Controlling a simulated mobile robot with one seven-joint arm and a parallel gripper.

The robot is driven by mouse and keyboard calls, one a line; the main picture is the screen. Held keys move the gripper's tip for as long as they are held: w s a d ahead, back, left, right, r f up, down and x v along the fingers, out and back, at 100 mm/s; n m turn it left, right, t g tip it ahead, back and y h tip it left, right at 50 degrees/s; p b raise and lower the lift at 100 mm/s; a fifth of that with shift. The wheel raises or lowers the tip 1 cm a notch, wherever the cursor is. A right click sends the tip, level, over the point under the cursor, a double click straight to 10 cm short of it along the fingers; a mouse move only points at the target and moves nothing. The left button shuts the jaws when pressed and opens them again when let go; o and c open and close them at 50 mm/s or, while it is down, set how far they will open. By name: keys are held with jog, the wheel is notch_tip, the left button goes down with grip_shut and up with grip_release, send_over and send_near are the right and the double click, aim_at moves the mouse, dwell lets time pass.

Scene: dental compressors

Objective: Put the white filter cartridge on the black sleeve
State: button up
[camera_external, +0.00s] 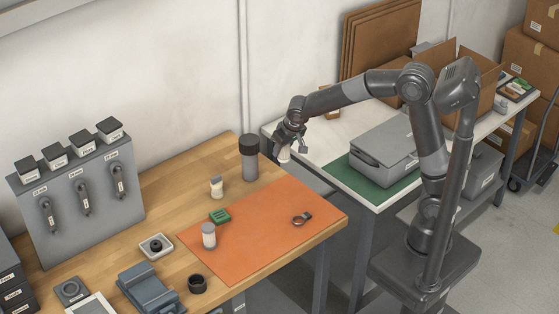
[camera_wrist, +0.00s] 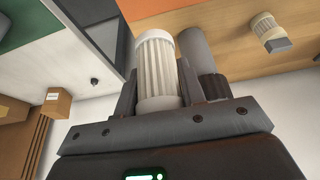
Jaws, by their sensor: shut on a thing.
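My gripper (camera_external: 287,146) is shut on a white filter cartridge (camera_external: 284,156), held in the air near the gap between the two tables. In the wrist view the pleated cartridge (camera_wrist: 157,65) sits between the two fingers (camera_wrist: 157,92). Just left of it in the external view, an upright grey cylinder (camera_external: 249,168) with a wide black sleeve-like top (camera_external: 247,146) stands at the wooden table's back corner. In the wrist view its grey body (camera_wrist: 194,48) and black ribbed top (camera_wrist: 212,88) show right of the cartridge, partly hidden by a finger. The cartridge and black top look apart.
An orange mat (camera_external: 270,225) holds a ring clamp (camera_external: 301,219). A black ring (camera_external: 197,284) lies in front. A grey case (camera_external: 375,150) sits on the white table.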

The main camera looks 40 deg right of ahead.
jog(key=a+n+y, duration=0.1)
jog(key=a+n, duration=0.3)
jog(key=a, duration=1.1)
jog(key=n+g+y, duration=0.3)
jog(key=n, duration=0.6)
send_over(197, 284)
jog(key=a, duration=0.1)
notch_tip(197, 284, down, 4)
jog(key=shift+s+a+f, duration=0.1)
jog(key=shift+s+f, duration=0.1)
jog(key=shift+f, duration=0.85)
jog(key=shift+s+a+f, duration=0.1)
jog(key=shift+s+f, duration=0.05)
jog(key=shift+f, duration=0.9)
jog(key=shift+f, duration=0.2)
jog(key=o, duration=1)
jog(key=shift+o, duration=0.2)
jog(key=shift+d, duration=0.1)
